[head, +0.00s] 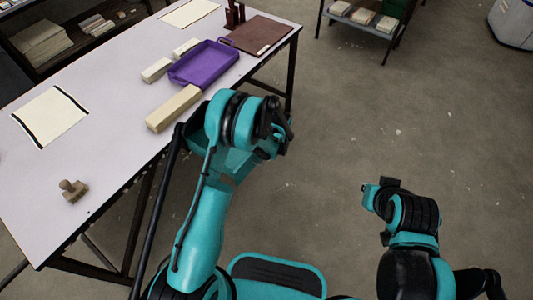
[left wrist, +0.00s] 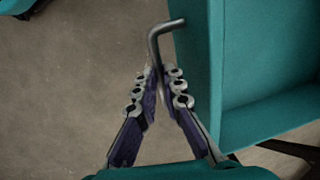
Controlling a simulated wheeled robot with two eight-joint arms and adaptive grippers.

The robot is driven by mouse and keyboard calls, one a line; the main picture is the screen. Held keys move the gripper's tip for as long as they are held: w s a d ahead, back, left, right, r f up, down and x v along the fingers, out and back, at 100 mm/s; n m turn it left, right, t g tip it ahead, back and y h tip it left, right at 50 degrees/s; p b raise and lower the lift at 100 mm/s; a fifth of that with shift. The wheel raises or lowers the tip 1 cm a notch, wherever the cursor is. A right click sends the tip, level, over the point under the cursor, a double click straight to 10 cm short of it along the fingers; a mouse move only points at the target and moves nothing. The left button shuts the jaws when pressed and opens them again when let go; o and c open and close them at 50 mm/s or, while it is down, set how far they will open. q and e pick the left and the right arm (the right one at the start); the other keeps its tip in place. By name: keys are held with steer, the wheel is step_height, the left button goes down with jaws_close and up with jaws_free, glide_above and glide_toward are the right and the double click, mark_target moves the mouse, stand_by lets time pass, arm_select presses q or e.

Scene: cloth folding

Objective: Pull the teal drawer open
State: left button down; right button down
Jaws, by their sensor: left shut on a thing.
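The teal drawer (left wrist: 265,125) fills the right side of the left wrist view. Its front panel (left wrist: 192,70) and part of its open inside show, so it stands at least partly out. A bent dark metal handle (left wrist: 156,40) is attached to the front. My left gripper (left wrist: 156,78) is shut on this handle, with the fingertips on its lower part. In the head view my left arm covers the gripper and handle at the table's right edge. My right arm hangs over open floor to the right, and its fingers are hidden.
The white table (head: 110,120) carries a purple tray (head: 205,64), pale blocks (head: 172,108), a wooden stamp (head: 73,190), a brown board (head: 258,34) and paper sheets (head: 50,115). The floor (head: 350,120) right of the table is clear. A small shelf (head: 362,22) stands at the back.

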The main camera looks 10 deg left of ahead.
arm_select(q)
steer(key=c, duration=1.6)
jaws_free()
steer(key=shift+f, duration=0.1)
step_height(320, 180, up, 12)
steer(key=d, duration=0.2)
steer(key=shift+s, duration=0.4)
steer(key=s+a+r+n+t+h, duration=0.1)
steer(key=s+a+r+t, duration=0.15)
steer(key=s+r, duration=0.55)
steer(key=s+a+r+n+t+h, duration=0.1)
steer(key=s+a+r+n+t, duration=0.15)
steer(key=s+r, duration=0.6)
steer(key=s+a+r+t, duration=0.1)
steer(key=s+r, duration=0.1)
steer(key=s, duration=0.4)
steer(key=shift+s+a+n, duration=0.15)
steer(key=shift+s+n, duration=0.1)
steer(key=shift+n, duration=0.2)
